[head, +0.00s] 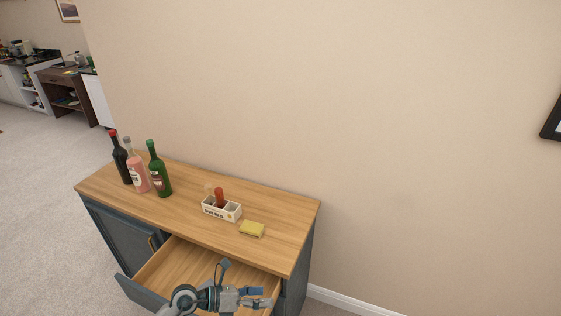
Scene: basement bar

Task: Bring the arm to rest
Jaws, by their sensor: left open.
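My left gripper (258,297) is at the bottom of the head view, over the open drawer (185,262) of a wooden-topped cabinet. It is open and I see nothing between its fingers. My left arm comes in from the bottom edge and hides part of the drawer. The visible part of the drawer's wooden floor is bare. My right gripper is not in view.
On the cabinet top (270,197) stand a dark bottle (121,160), a pink bottle (137,172) and a green bottle (158,172). A small white caddy (222,212) and a yellow sponge (251,229) sit to their right.

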